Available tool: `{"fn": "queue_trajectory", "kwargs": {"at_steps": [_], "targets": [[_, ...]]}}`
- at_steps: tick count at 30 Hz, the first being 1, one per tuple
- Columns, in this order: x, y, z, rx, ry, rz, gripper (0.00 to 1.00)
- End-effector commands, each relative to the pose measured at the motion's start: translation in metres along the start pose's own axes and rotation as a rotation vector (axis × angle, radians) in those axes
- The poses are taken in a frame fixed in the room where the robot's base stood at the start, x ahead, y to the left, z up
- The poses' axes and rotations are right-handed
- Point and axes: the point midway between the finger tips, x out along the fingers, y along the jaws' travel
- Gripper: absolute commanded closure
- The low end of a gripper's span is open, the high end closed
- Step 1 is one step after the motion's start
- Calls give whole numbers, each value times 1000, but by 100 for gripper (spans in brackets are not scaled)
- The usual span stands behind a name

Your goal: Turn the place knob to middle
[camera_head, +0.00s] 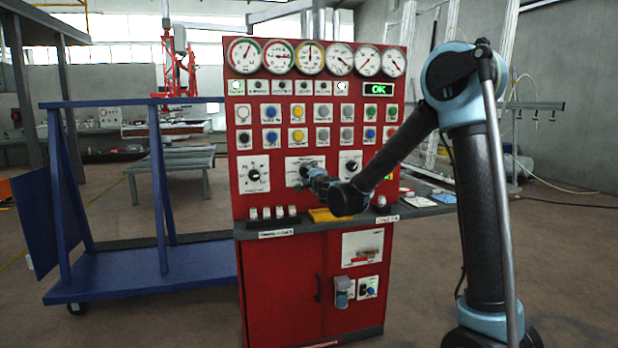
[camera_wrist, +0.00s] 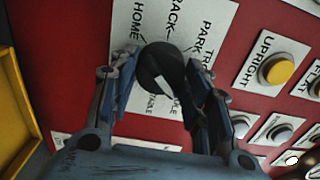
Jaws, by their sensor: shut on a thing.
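The black place knob (camera_wrist: 163,66) sits on a white label plate (camera_wrist: 196,17) on the red panel. HOME, RACK and PARK are readable around its far side; part of TABLE shows near the fingers. A white mark shows on the knob's face, but I cannot tell surely which label it points to. My gripper (camera_wrist: 165,76) is shut on the knob, one finger on each side. In the head view my gripper (camera_head: 306,176) is at the panel's middle plate (camera_head: 292,163), and the knob there is mostly hidden by it.
Similar black knobs stand to the left (camera_head: 253,175) and right (camera_head: 351,166). Rows of buttons and several gauges are above. A yellow upright button (camera_wrist: 279,70) is close to the right finger. A ledge with white switches (camera_head: 267,212) and a yellow object (camera_head: 322,215) is below.

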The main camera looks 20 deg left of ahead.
Motion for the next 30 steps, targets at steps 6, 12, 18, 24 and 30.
{"fn": "queue_trajectory", "kwargs": {"at_steps": [6,12,18,24,30], "targets": [[-2,1,1,2,-3,0,80],[-1,1,1,2,-2,0,35],[-1,1,0,1,-1,0,35],[-9,0,1,1,-1,0,35],[-39,0,0,1,-1,0,35]]}}
